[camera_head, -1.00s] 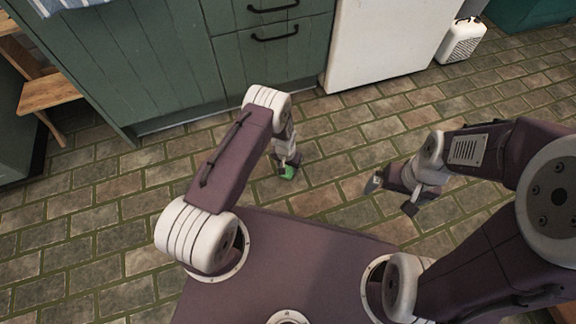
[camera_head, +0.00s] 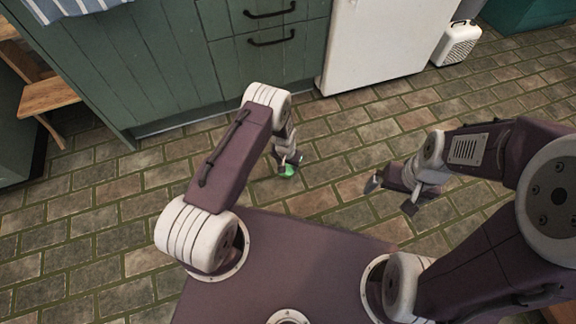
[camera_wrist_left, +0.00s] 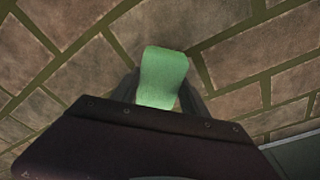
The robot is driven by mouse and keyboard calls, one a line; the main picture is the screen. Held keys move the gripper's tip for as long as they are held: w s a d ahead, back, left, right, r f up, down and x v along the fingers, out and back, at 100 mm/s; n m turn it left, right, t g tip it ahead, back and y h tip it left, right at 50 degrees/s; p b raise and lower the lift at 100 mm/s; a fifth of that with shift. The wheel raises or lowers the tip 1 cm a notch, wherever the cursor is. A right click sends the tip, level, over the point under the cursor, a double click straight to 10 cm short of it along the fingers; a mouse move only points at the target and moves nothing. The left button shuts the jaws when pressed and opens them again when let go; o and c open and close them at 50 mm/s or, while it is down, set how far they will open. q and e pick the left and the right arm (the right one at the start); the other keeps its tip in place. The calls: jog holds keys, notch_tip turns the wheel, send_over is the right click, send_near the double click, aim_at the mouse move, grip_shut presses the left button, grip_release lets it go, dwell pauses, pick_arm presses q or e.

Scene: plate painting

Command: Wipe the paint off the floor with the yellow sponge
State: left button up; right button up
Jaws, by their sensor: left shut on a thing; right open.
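A small green block (camera_head: 286,172), sponge-like in shape, is in my left gripper (camera_head: 288,163); it looks green, not yellow. In the left wrist view the block (camera_wrist_left: 162,75) sticks out between the two dark fingers, which are shut on it. The block is low over the brick floor; I cannot tell whether it touches. My right gripper (camera_head: 391,196) is open and empty, to the right above the floor. No paint on the floor can be made out in either view.
Green cabinets (camera_head: 165,60) and a white appliance (camera_head: 375,45) stand along the back. A white heater-like box (camera_head: 458,44) is at the back right, a wooden stool (camera_head: 48,95) at the left. The brick floor (camera_head: 90,215) around my base is otherwise clear.

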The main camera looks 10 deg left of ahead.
pick_arm(q)
jog(key=shift+r+p, duration=1.85)
jog(key=shift+r, duration=0.75)
